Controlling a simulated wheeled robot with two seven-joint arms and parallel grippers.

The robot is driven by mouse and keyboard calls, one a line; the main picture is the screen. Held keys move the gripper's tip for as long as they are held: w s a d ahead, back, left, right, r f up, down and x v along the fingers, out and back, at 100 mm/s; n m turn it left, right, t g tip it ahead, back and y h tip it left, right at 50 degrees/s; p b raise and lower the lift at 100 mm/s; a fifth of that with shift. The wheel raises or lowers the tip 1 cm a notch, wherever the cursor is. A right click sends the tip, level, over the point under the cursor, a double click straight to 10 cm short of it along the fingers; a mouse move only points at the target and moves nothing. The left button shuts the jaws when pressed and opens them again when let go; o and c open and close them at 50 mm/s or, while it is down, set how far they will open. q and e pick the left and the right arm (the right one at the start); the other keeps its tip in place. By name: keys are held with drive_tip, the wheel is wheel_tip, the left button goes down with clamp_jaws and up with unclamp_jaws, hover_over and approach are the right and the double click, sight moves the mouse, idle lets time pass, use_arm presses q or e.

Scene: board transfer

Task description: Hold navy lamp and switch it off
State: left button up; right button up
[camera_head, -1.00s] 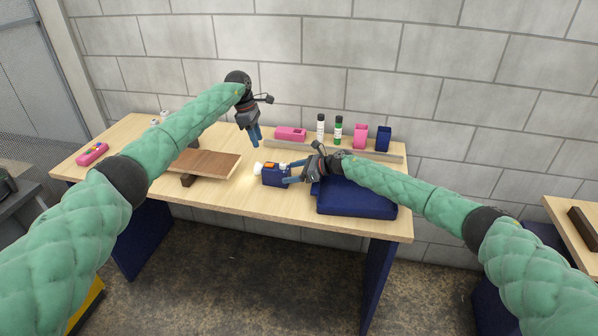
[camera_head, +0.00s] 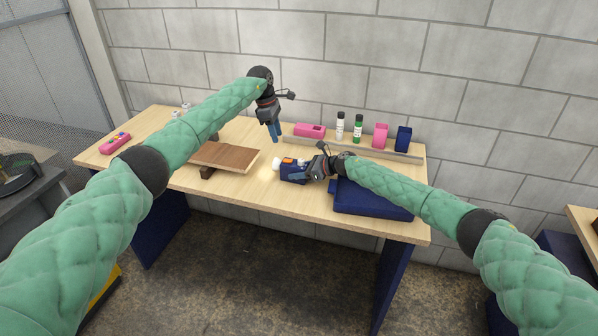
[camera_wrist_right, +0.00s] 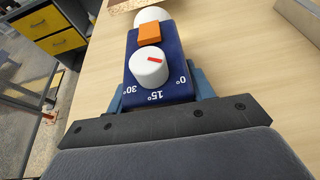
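The navy lamp (camera_head: 291,174) is a small box with a white head, lying on the table. A warm glow shows on the wood beside its head. In the right wrist view the lamp (camera_wrist_right: 158,82) has an orange button (camera_wrist_right: 149,33), a white knob (camera_wrist_right: 149,67) with a red mark, and angle markings. My right gripper (camera_head: 309,172) is at the lamp's right end, its blue fingers on either side of the body. Whether they press on it is unclear. My left gripper (camera_head: 274,132) hangs above the table behind the lamp, fingers down; their gap is unclear.
A brown board (camera_head: 225,156) lies left of the lamp, a navy flat case (camera_head: 372,199) to the right. Behind stand a pink block (camera_head: 310,130), two bottles (camera_head: 339,127), a pink holder (camera_head: 380,135) and a navy holder (camera_head: 403,138). A pink device (camera_head: 115,143) lies far left.

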sight(290, 161)
drive_tip(key=c, duration=0.3)
use_arm(q)
drive_tip(key=shift+r, duration=0.1)
drive_tip(key=c, duration=0.3)
use_arm(e)
drive_tip(key=shift+c, duration=0.2)
use_arm(q)
drive_tip(key=shift+m+t+y, duration=0.3)
drive_tip(key=shift+m+y, duration=0.3)
drive_tip(key=shift+m, duration=0.2)
drive_tip(key=d+r, duration=0.1)
drive_tip(key=r, duration=0.1)
drive_tip(key=d+r, duration=0.1)
drive_tip(key=s+r, duration=0.1)
drive_tip(key=r, duration=0.1)
drive_tip(key=shift+s+d+r, duration=0.1)
drive_tip(key=shift+d+r, duration=0.2)
drive_tip(key=shift+d, duration=0.1)
clamp_jaws()
drive_tip(key=shift+f, duration=0.1)
drive_tip(key=f, duration=0.4)
drive_tip(key=d+f, duration=0.1)
drive_tip(key=f, duration=0.8)
drive_tip(key=shift+s+d+f, duration=0.25)
drive_tip(key=shift+d+f, duration=0.05)
drive_tip(key=shift+f, duration=0.1)
